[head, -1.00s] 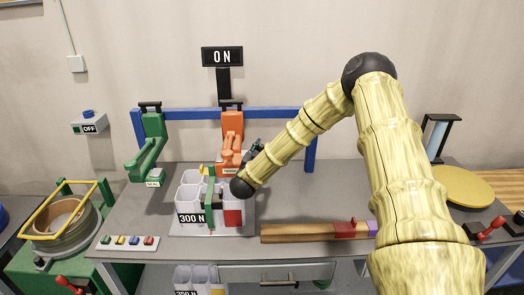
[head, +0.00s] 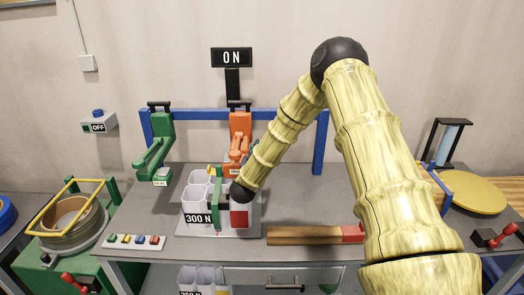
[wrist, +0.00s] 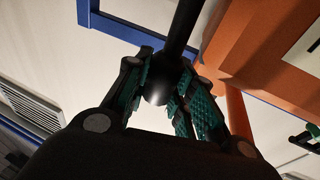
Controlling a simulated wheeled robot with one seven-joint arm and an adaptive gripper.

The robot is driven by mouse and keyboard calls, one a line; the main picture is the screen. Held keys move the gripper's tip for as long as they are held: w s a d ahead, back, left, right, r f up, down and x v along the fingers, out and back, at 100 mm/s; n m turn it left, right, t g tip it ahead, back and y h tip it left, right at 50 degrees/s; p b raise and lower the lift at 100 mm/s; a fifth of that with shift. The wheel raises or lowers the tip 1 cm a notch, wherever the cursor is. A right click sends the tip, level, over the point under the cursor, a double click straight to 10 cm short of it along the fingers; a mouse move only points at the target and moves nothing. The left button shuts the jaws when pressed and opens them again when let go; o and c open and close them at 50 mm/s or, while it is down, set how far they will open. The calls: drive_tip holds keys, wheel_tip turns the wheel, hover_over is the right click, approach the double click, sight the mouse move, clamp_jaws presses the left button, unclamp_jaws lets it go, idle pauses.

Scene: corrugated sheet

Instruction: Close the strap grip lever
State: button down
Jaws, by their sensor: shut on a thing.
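In the wrist view a black rod with a rounded end (wrist: 183,35) passes between the teal finger pads of my gripper (wrist: 166,82), which is shut on it. The rod is beside an orange body (wrist: 265,50). I take the rod for a lever of the orange tool (head: 240,125), which hangs from a blue rail in the head view; whether it is the strap grip lever I cannot tell.
A green tool (head: 158,135) hangs to the left on the blue rail (head: 195,116). White bins (head: 197,193) with a "300 N" label stand below my wrist. A wooden bar (head: 300,235) lies to the right.

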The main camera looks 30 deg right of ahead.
drive_tip(key=shift+f, duration=0.1)
drive_tip(key=c, duration=1.2)
unclamp_jaws()
drive_tip(key=v, duration=1.2)
